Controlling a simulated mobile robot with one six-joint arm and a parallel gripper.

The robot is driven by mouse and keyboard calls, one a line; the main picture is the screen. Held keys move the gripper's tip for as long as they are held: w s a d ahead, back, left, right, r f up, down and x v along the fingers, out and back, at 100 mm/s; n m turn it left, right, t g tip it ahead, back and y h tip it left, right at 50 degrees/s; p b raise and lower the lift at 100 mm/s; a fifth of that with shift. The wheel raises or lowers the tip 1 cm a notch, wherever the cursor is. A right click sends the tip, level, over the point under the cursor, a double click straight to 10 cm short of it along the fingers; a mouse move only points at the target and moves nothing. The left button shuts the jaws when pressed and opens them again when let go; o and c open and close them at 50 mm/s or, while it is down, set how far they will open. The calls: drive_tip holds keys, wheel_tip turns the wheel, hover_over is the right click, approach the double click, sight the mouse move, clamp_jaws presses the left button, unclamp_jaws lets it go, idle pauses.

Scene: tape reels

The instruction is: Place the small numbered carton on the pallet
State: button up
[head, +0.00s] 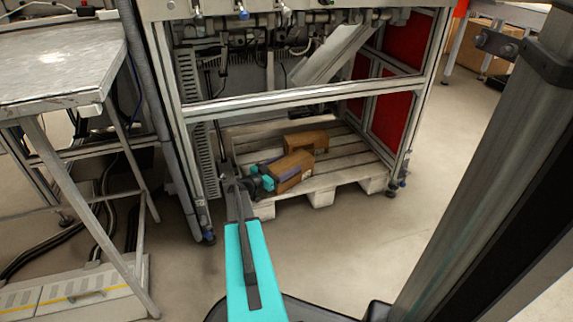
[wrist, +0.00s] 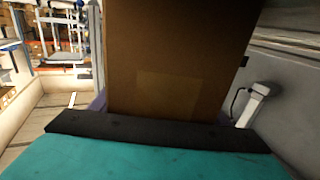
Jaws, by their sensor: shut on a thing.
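A brown carton (head: 294,168) is held at the end of my arm, over the near part of the wooden pallet (head: 346,177). My gripper (head: 268,177), with teal fingers, is shut on its left end. I cannot tell whether the carton touches the boards. In the wrist view the carton (wrist: 178,55) fills the middle, with a paler patch on its face. No number is readable on it. A second brown carton (head: 306,141) sits on the pallet just behind the held one.
The pallet lies under a metal frame machine, with a crossbar (head: 310,101) above it and a post (head: 182,125) close to the left of my arm. Red panels (head: 390,119) stand at the right. A metal table (head: 60,62) is at the left. Bare boards lie right of the cartons.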

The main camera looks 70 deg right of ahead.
sight(275, 172)
drive_tip(key=shift+f, duration=0.3)
drive_tip(key=o, duration=2.1)
drive_tip(key=shift+f, duration=0.1)
drive_tip(key=p+v, duration=0.3)
drive_tip(key=v, duration=0.3)
drive_tip(key=shift+v, duration=0.75)
wheel_tip(275, 172, up, 9)
drive_tip(key=p, duration=0.9)
